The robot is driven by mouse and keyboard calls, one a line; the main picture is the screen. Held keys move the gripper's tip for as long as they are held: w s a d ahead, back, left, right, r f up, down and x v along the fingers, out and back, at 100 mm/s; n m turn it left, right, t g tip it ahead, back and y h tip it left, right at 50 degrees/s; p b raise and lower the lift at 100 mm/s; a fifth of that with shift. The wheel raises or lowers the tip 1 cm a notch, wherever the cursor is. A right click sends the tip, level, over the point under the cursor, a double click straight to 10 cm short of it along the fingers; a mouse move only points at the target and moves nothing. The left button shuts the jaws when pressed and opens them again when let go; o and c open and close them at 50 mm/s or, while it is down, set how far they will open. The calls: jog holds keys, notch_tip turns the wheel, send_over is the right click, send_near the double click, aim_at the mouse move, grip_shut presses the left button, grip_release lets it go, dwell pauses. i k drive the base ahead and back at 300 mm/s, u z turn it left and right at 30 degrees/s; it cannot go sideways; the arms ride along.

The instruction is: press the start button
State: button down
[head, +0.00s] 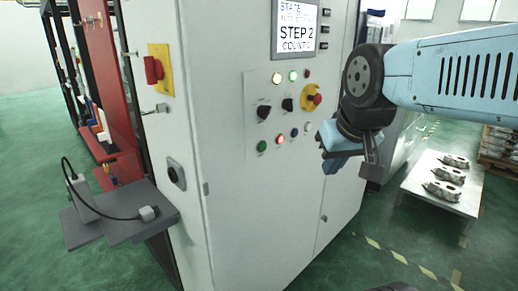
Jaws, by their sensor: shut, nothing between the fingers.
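The control panel (282,118) is on the front of a tall white cabinet. A green button (262,146) is at the left end of its bottom row; no label is legible, so I cannot confirm which button is start. Beside it are a glowing red button (278,139), a blue button (294,132) and a pale button (308,127). My gripper (335,160) is to the right of the panel, apart from the green button. It is shut and empty, with its fingers partly hidden by its own body.
A red emergency-stop knob (316,99) on yellow and two black selectors (264,112) are above the bottom row. A screen (300,28) reads STEP 2. A grey shelf (118,228) juts out at left. A white table (412,198) with castings (450,176) stands at right.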

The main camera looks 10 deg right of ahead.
aim_at(262, 147)
jog(key=u, duration=0.55)
jog(key=k, duration=1.65)
jog(key=z, duration=0.65)
jog(key=i, duration=1)
jog(key=u, duration=0.05)
